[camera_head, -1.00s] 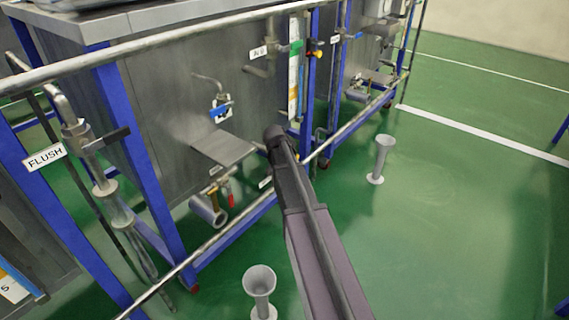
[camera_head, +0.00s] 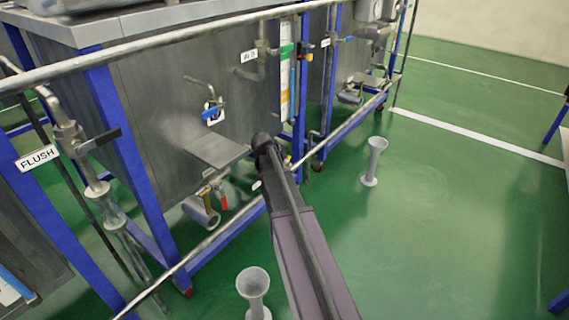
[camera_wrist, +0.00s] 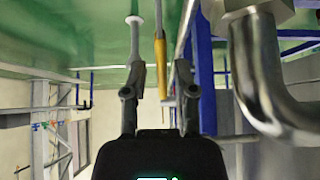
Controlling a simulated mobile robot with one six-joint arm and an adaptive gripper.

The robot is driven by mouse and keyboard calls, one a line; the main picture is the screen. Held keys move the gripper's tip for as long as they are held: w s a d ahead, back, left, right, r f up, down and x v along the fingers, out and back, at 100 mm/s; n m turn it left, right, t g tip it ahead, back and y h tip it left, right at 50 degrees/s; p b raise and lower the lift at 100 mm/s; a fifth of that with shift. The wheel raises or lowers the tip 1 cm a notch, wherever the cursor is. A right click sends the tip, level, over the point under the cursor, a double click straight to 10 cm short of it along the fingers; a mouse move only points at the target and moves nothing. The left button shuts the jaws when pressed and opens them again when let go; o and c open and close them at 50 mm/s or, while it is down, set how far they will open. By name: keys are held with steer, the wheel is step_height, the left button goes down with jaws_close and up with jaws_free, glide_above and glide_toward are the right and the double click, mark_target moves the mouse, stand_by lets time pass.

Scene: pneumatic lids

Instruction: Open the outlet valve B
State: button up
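No label I can read marks outlet valve B. In the head view, a low valve with a red handle (camera_head: 223,200) sits by the pipe under the steel tank, and a valve with a blue handle (camera_head: 213,112) is on its front face. A green-handled valve (camera_head: 287,50) is higher up, beside a small blurred label. My arm reaches toward the tank and hides my gripper in that view. In the wrist view my gripper (camera_wrist: 158,78) has its two fingers apart. A yellow rod-like part (camera_wrist: 161,65) shows between them; contact cannot be told.
A metal rail (camera_head: 230,228) runs low along the tanks, and another runs above. A curved pipe (camera_wrist: 268,85) is close on the right in the wrist view. Grey funnel-shaped stands (camera_head: 374,160) (camera_head: 254,285) rise from the green floor, which is clear at right.

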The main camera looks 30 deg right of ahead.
steer(key=shift+w+d+r, duration=0.1)
steer(key=shift+d, duration=0.05)
steer(key=shift+r, duration=0.1)
steer(key=shift+r+p, duration=0.6)
steer(key=shift+p, duration=0.15)
steer(key=shift+r, duration=0.25)
